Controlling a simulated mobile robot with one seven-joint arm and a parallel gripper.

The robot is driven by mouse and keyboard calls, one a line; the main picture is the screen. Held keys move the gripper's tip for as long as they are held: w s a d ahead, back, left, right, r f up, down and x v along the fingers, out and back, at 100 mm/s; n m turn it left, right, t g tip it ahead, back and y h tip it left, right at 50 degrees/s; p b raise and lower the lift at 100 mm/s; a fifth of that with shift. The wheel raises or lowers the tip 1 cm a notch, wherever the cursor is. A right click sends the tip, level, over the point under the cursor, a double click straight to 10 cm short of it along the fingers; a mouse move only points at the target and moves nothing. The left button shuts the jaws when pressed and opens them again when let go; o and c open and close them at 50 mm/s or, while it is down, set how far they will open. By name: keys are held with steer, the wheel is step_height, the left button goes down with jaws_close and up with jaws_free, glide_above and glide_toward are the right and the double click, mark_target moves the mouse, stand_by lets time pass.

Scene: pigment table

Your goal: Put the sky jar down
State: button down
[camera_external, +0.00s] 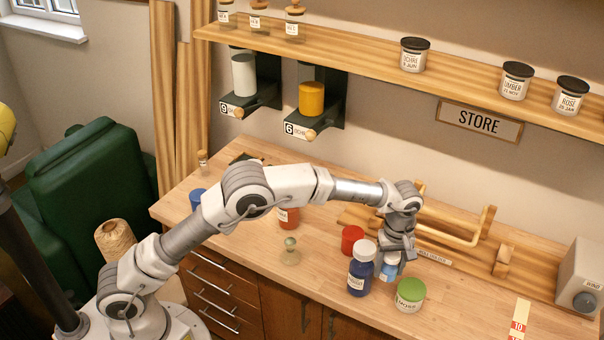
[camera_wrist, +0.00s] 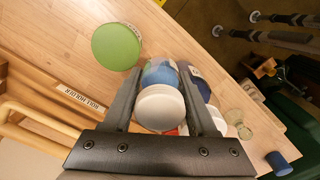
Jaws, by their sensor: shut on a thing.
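The sky jar, light blue with a white lid, is between the fingers of my gripper (camera_external: 398,255). In the wrist view its white lid (camera_wrist: 160,108) faces the camera, and the fingers of my gripper (camera_wrist: 163,92) close on its sides. In the external view only part of the sky jar (camera_external: 388,272) shows, low over the wooden table (camera_external: 455,315). The dark blue jar beside it and my gripper hide the rest. I cannot tell whether its base touches the tabletop.
A dark blue jar (camera_external: 360,272) stands close on the left, a green-lidded jar (camera_external: 410,293) close on the front right. A red jar (camera_external: 352,238) and a glass muller-like piece (camera_external: 290,252) are further left. A wooden rack (camera_external: 455,235) lies behind. Bare table lies right of the green-lidded jar.

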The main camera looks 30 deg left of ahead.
steer(key=w+a+f+n, duration=0.1)
steer(key=w+f+n, duration=0.1)
steer(key=w, duration=0.2)
steer(key=w+a+f+n, duration=0.1)
steer(key=w+f+n, duration=0.1)
steer(key=w, duration=0.2)
steer(key=w+a+f+n+p, duration=0.1)
steer(key=w+a+f, duration=0.1)
steer(key=w, duration=0.2)
steer(key=shift+w+f+n, duration=0.3)
steer(key=shift+w+n, duration=0.1)
steer(key=shift+f+p, duration=0.3)
steer(key=shift+f, duration=1.75)
steer(key=shift+f, duration=0.2)
steer(key=shift+c, duration=1)
jaws_free()
steer(key=shift+r, duration=0.15)
